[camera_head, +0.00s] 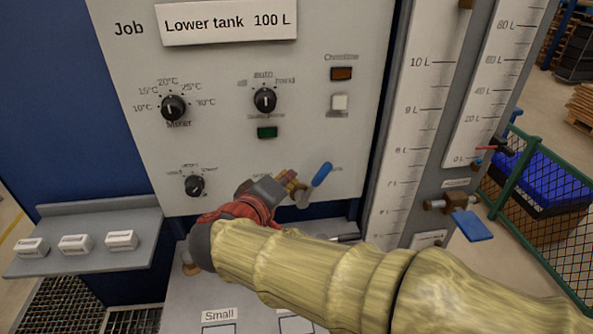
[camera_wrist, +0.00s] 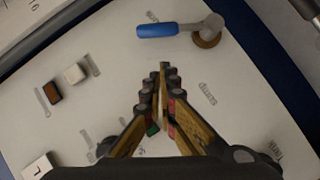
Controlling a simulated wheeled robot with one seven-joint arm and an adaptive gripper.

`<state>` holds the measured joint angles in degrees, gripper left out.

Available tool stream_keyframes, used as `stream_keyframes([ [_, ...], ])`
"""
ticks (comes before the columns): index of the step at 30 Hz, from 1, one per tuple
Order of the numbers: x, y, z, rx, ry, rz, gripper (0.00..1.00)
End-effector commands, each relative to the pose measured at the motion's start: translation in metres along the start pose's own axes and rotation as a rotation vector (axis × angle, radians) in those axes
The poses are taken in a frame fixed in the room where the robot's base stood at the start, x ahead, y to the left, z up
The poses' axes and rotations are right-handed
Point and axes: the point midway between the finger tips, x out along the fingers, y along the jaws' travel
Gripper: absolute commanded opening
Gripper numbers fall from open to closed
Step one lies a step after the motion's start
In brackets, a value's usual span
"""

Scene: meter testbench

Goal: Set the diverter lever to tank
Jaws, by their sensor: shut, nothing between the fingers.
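The diverter lever (camera_head: 321,175) has a blue grip on a grey metal arm and sits low on the light panel. In the head view its grip points up and to the right. In the wrist view the lever (camera_wrist: 170,30) lies across the top, with its brass-coloured pivot (camera_wrist: 208,39) at the right end of the arm. My gripper (camera_head: 293,181) is shut and empty, just left of the lever. In the wrist view my fingertips (camera_wrist: 164,68) meet below the blue grip, apart from it in the picture. My gripper hides part of the panel labels around the lever.
The panel (camera_head: 330,130) also carries dark knobs, such as the mixer knob (camera_head: 173,107), and small buttons. A shelf (camera_head: 140,250) with white blocks juts out at lower left. Graduated gauges (camera_head: 415,120) and another blue-handled valve (camera_head: 473,225) stand on the right.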

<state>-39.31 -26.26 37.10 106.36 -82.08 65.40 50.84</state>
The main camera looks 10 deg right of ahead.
Motion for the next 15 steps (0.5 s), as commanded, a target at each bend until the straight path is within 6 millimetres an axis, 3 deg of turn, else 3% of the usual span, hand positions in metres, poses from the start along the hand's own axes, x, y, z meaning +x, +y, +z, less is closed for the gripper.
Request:
stream_keyframes([
  [6, -0.032, -0.001, -0.001, -0.002, 0.002, -0.001, 0.0],
  [15, -0.042, -0.002, 0.0, -0.001, 0.0, 0.0, 0.0],
])
